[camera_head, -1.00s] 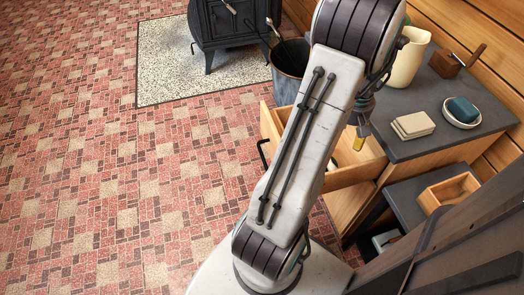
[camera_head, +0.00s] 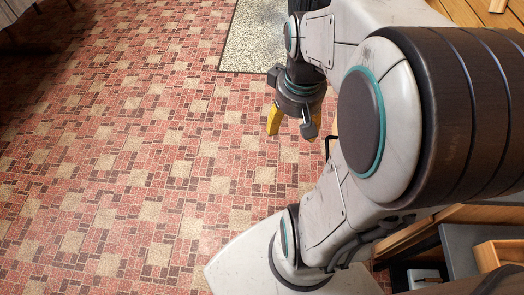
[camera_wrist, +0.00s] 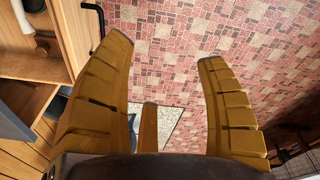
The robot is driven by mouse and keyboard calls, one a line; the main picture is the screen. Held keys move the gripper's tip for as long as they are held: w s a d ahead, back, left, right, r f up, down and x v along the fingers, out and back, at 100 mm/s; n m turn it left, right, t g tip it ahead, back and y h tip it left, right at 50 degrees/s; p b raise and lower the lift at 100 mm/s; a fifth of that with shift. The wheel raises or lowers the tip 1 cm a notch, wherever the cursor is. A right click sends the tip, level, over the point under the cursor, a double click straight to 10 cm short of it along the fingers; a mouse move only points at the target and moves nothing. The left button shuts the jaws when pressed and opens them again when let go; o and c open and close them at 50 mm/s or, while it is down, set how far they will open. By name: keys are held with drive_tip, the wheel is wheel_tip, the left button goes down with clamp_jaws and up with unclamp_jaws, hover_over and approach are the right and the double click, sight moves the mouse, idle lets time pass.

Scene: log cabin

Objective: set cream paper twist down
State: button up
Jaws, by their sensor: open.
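My gripper (camera_head: 292,124) is open and empty, above the tiled floor. In the wrist view, its yellow fingers (camera_wrist: 165,50) are spread wide with only floor between them. An open wooden drawer (camera_wrist: 78,25) is at the upper left of the wrist view, beside the left finger. A pale slim item (camera_wrist: 21,17) lies in it, cut by the picture's edge. I cannot tell whether this is the cream paper twist. No other candidate for the twist shows clearly, and my arm hides much of the drawer in the head view.
The red-and-tan floor (camera_head: 130,150) is broadly clear to the left. A speckled mat (camera_head: 250,35) lies at the back. A small wooden tray (camera_head: 500,253) is at the lower right. The drawer's black handle (camera_wrist: 93,20) sticks out near my left finger.

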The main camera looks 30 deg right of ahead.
drive_tip(key=s+a+n+t, duration=0.1)
drive_tip(key=s+a, duration=0.3)
drive_tip(key=a, duration=0.6)
drive_tip(key=shift+a+r+n+y, duration=0.15)
drive_tip(key=shift+r+n+y, duration=0.25)
drive_tip(key=shift+n, duration=0.2)
drive_tip(key=shift+w+r, duration=0.1)
